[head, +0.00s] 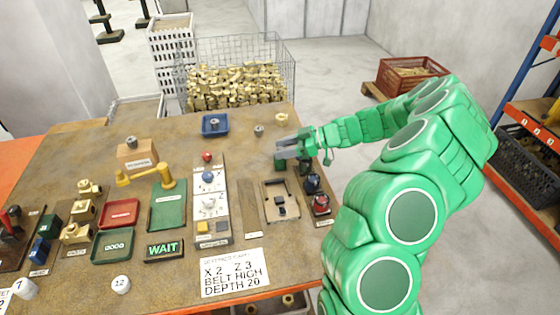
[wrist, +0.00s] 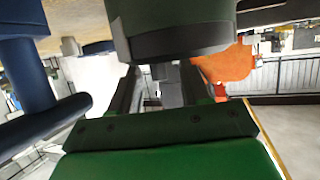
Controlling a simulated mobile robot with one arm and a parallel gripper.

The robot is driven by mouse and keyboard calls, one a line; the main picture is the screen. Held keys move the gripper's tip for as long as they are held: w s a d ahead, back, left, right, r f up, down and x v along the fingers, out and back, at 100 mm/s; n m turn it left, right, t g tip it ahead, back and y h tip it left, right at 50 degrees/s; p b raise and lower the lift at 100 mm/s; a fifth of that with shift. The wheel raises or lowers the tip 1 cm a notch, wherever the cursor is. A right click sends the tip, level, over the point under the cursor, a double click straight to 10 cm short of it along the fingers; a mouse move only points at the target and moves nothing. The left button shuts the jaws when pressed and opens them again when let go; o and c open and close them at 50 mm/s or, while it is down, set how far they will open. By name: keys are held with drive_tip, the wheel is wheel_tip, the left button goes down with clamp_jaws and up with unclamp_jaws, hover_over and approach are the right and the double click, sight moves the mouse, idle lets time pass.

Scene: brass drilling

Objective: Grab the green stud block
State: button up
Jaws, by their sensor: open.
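My gripper (head: 284,148) is open near the back end of the right-hand rack. A dark green piece (head: 280,164), partly hidden, shows just below the fingertips in the head view. In the wrist view a large green rounded piece with a dark base (wrist: 170,25) fills the top, close to my gripper (wrist: 158,88). I cannot tell whether the fingers touch it. Another small dark green block (head: 50,224) stands at the far left of the bench. I cannot tell for certain which one is the green stud block.
A blue piece (head: 312,183) and a red piece (head: 321,204) stand along the right edge, beside a recessed tray (head: 268,205). A blue tray (head: 215,124) lies at the back. A wire basket of brass parts (head: 283,63) stands behind the bench.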

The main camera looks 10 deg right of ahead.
drive_tip(key=shift+x, duration=0.75)
clamp_jaws()
idle(0.9)
